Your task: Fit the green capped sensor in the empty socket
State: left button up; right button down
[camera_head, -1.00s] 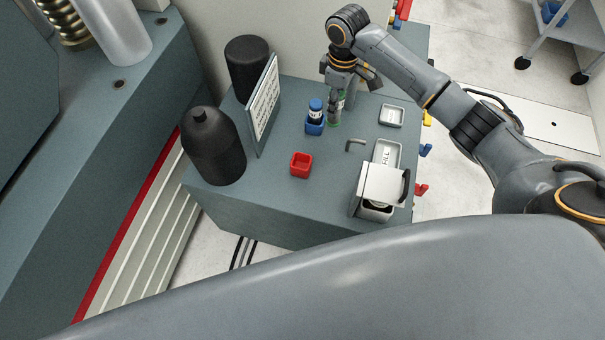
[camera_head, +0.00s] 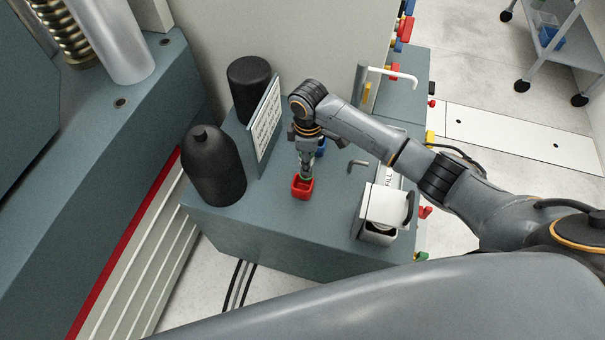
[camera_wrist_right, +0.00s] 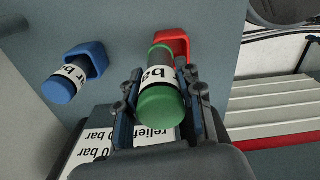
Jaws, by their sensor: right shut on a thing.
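The green capped sensor (camera_wrist_right: 161,106), with a white "bar" label, is between the fingers of my right gripper (camera_wrist_right: 162,78), which is shut on it. In the head view my right gripper (camera_head: 306,166) points down over the red socket (camera_head: 301,190). The sensor's lower green end (camera_head: 306,179) shows at the socket's mouth. In the wrist view the red socket (camera_wrist_right: 180,42) is just beyond the sensor's dark far end. I cannot tell how deep that end sits. My left gripper is not in view.
A blue-capped sensor (camera_wrist_right: 58,91) stands in a blue socket (camera_wrist_right: 98,57) beside the red one. A sign (camera_head: 264,118) and black bottles (camera_head: 214,170) stand left of the gripper. A white and grey box (camera_head: 381,212) and a grey hook (camera_head: 358,164) are to the right.

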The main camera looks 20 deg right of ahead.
aim_at(302, 176)
jog(key=shift+s+a+f, duration=0.3)
jog(key=shift+a+f, duration=0.05)
jog(key=shift+f, duration=0.25)
jog(key=f, duration=0.3)
jog(key=a+f, duration=0.1)
jog(key=shift+s+f, duration=0.35)
jog(key=shift+s, duration=0.05)
jog(key=shift+w, duration=0.1)
jog(key=c, duration=0.9)
grip_release()
jog(key=shift+r, duration=0.15)
jog(key=shift+o, duration=0.2)
jog(key=shift+r, duration=0.1)
notch_tip(302, 176, up, 12)
jog(key=shift+f+p, duration=0.1)
jog(key=shift+p, duration=0.3)
